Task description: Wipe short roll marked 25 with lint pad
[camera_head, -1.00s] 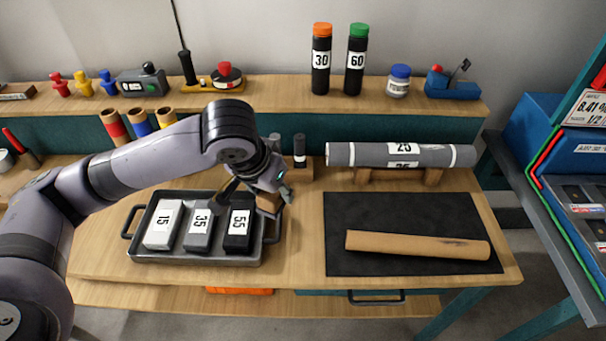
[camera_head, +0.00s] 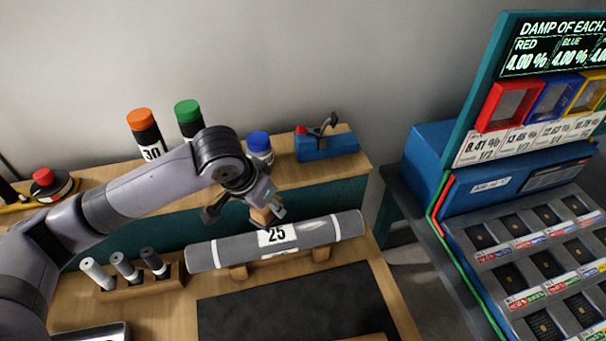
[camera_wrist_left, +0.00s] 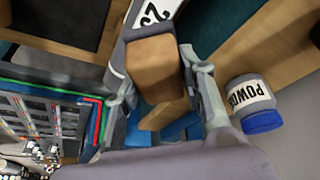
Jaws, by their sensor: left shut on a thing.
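The grey roll marked 25 (camera_head: 210,254) lies across a wooden cradle (camera_head: 238,271), its white label facing up. Its label also shows at the top of the left wrist view (camera_wrist_left: 152,12). My left gripper (camera_head: 264,211) is shut on a wooden block (camera_wrist_left: 155,65), which I take to be the lint pad's back. The block (camera_head: 262,215) is at the far side of the roll, close to the label. The pad's underside is hidden, and I cannot tell whether it touches the roll. My right gripper is in neither view.
A dark mat (camera_head: 290,303) lies in front of the roll. A wooden holder with small grey rolls (camera_head: 128,268) stands left. The shelf behind carries a blue-capped powder jar (camera_head: 259,148) and a blue tool (camera_head: 326,145). A blue rack (camera_head: 433,160) stands right.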

